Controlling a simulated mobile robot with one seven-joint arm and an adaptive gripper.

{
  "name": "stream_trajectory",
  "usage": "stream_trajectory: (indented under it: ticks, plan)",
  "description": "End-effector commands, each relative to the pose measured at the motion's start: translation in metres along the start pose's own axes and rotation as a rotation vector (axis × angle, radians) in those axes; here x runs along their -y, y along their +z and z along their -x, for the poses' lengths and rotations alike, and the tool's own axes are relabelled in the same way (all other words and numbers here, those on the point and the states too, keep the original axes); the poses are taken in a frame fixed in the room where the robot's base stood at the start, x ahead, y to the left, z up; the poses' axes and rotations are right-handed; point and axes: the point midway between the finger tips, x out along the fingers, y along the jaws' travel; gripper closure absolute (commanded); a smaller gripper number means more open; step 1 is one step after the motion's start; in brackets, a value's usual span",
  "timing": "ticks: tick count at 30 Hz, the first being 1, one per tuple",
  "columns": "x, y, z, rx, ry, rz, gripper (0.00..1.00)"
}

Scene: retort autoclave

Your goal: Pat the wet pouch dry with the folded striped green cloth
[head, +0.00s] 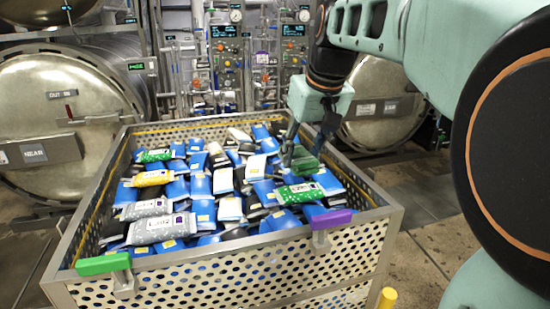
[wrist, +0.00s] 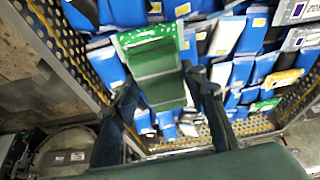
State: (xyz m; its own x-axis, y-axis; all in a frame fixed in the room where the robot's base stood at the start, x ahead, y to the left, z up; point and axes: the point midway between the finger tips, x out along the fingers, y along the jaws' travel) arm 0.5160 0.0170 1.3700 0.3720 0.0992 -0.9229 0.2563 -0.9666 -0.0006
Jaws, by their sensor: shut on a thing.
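My gripper (head: 303,150) reaches down over the right part of a perforated metal basket (head: 225,268). It is shut on the folded green cloth (head: 306,164), which also shows between the fingers in the wrist view (wrist: 163,91). Faint lighter and darker green bands show on the cloth. A green and white pouch (head: 299,193) lies on the pile just in front of the cloth. In the wrist view this pouch (wrist: 128,39) is partly hidden behind the cloth. I cannot tell whether cloth and pouch touch, or which pouch is wet.
Many blue, white and black pouches fill the basket, with grey ones (head: 147,209) and a yellow one (head: 150,178) at left. A green clip (head: 104,264) and a purple clip (head: 331,219) sit on the front rim. Round autoclave doors (head: 60,110) stand behind.

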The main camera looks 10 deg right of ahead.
Motion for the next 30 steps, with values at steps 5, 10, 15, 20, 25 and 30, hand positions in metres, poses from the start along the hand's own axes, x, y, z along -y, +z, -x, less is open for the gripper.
stream_trajectory:
  ticks: [5,10,15,20,25,30]
  plan:
    - [-0.005,0.007,-0.014,0.001,0.0,-0.001,0.8]
    - [-0.012,0.014,-0.03,0.0,0.001,-0.003,0.8]
    - [-0.019,0.02,-0.045,-0.001,0.0,-0.001,0.8]
    - [-0.022,0.023,-0.051,-0.001,0.0,-0.001,0.8]
    - [-0.023,0.023,-0.051,-0.001,0.0,-0.001,0.8]
    - [-0.023,0.023,-0.051,-0.001,0.0,0.0,0.8]
